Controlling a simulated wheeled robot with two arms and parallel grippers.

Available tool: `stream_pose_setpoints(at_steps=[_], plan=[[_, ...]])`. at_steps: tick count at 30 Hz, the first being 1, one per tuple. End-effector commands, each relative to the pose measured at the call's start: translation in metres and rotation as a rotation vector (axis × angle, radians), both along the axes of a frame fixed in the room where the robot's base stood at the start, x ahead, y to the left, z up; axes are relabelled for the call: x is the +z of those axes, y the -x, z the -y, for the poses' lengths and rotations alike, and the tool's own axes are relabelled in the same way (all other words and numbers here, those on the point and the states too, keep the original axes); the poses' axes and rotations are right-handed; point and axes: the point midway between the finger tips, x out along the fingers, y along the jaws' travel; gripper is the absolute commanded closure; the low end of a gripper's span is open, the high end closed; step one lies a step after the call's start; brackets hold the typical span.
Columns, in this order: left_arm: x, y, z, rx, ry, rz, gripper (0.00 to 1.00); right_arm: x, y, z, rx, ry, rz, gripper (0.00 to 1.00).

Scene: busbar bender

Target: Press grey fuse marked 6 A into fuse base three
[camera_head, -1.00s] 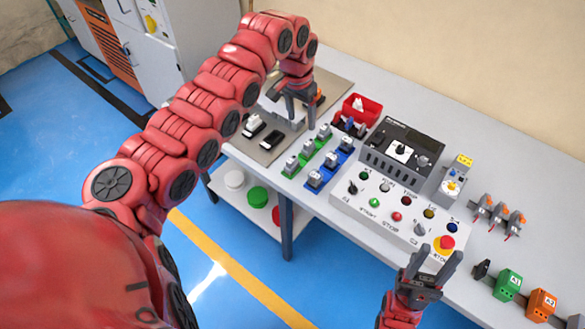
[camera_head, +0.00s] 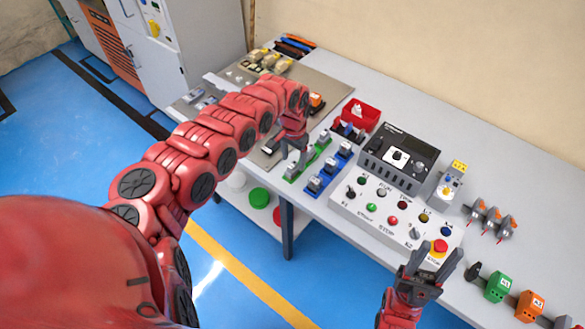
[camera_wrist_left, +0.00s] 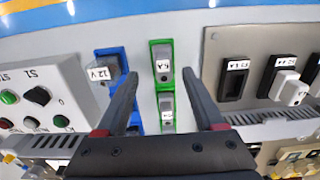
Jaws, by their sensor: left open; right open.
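My left gripper (camera_head: 290,150) is open and empty above the green strip (camera_head: 313,153) in the head view. In the left wrist view a grey fuse (camera_wrist_left: 162,68) on the green strip (camera_wrist_left: 163,48) lies between its fingers; its label looks like 6 A but is small. A second grey fuse (camera_wrist_left: 167,104) sits on the same strip. Black fuse bases (camera_wrist_left: 234,84) stand on a grey plate to the right, one with a white piece on it (camera_wrist_left: 290,88); which is base three I cannot tell. My right gripper (camera_head: 430,268) is open and empty near the table's front edge.
A blue strip (camera_head: 328,172) with grey blocks lies beside the green strip. A control box (camera_head: 395,205) with buttons and a red bin (camera_head: 360,114) stand to the right. Grey plugs (camera_head: 490,218) and coloured blocks (camera_head: 498,287) lie further right.

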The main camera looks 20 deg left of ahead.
Motion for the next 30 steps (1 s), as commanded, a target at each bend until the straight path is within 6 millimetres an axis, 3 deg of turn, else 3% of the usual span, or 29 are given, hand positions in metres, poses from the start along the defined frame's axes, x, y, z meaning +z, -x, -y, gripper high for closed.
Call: stream_pose_setpoints(at_steps=[9, 18, 30], plan=[[-0.038, -0.001, -0.003, 0.000, 0.003, -0.001, 0.30, 0.012, 0.000, 0.000, 0.000, 0.000, 0.000, 0.50], [-0.041, -0.002, -0.004, 0.001, 0.001, 0.000, 0.32, 0.012, 0.000, 0.000, 0.000, 0.000, 0.000, 0.50], [-0.040, -0.002, -0.004, 0.001, 0.001, 0.001, 1.00, 0.012, 0.000, 0.000, 0.000, 0.000, 0.000, 0.50]])
